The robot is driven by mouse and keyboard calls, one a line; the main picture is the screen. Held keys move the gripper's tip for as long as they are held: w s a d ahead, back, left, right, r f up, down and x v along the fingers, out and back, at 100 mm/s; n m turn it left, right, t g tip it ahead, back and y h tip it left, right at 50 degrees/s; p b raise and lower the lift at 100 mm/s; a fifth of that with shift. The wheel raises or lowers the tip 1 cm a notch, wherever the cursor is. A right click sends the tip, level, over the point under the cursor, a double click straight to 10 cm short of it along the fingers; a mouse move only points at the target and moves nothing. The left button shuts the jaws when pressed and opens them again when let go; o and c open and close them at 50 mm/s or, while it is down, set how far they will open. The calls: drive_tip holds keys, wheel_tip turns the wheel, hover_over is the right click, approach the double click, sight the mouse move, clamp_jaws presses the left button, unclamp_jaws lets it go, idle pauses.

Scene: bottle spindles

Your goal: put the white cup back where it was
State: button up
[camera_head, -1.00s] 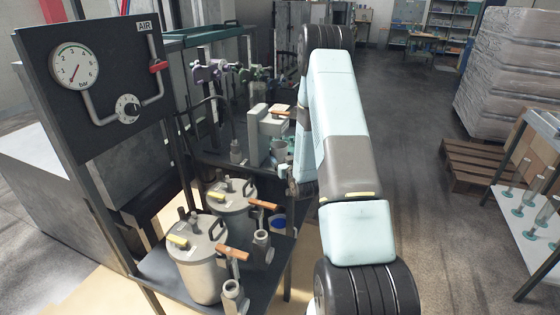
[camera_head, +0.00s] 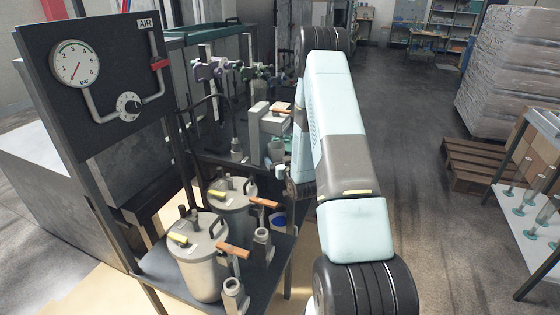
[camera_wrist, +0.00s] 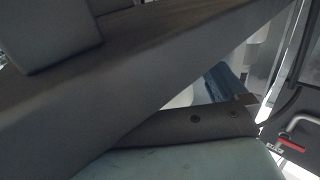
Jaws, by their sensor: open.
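A small pale grey-white cup-like vessel (camera_head: 277,151) stands beside the white block-shaped dispenser (camera_head: 273,124) on the rear bench in the head view. I cannot tell for certain that it is the white cup. My gripper (camera_head: 285,173) shows only as a small part, just below and in front of that vessel and left of my arm, which hides much of it. It is open, and I see nothing held in it. In the wrist view, large dark and pale surfaces fill most of the picture; no cup can be made out there.
Two metal pots (camera_head: 202,265) with orange-handled valves (camera_head: 232,250) stand on the dark front shelf. A pressure gauge panel (camera_head: 105,90) rises at the left. A wooden pallet (camera_head: 475,165) and a glassware rack (camera_head: 530,205) stand at the right. The floor between is clear.

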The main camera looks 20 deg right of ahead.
drive_tip(key=s, duration=1.2)
drive_tip(key=w+a+r+n+g, duration=0.1)
drive_tip(key=a+r+g, duration=0.15)
drive_tip(key=r, duration=0.65)
drive_tip(key=a+r+g, duration=0.2)
drive_tip(key=a+r, duration=0.1)
drive_tip(key=r, duration=0.6)
drive_tip(key=s+a+r+g, duration=0.2)
drive_tip(key=s+a+r, duration=0.1)
drive_tip(key=s+r, duration=0.35)
drive_tip(key=s+a+r+g, duration=0.2)
drive_tip(key=s+a+r, duration=0.1)
drive_tip(key=s+r, duration=0.4)
drive_tip(key=s+a+r+g, duration=0.1)
drive_tip(key=s, duration=0.7)
drive_tip(key=s+a+r+g+y, duration=0.1)
drive_tip(key=s+a+r+g, duration=0.1)
drive_tip(key=s, duration=0.7)
drive_tip(key=shift+s+a, duration=0.25)
drive_tip(key=shift+a, duration=0.05)
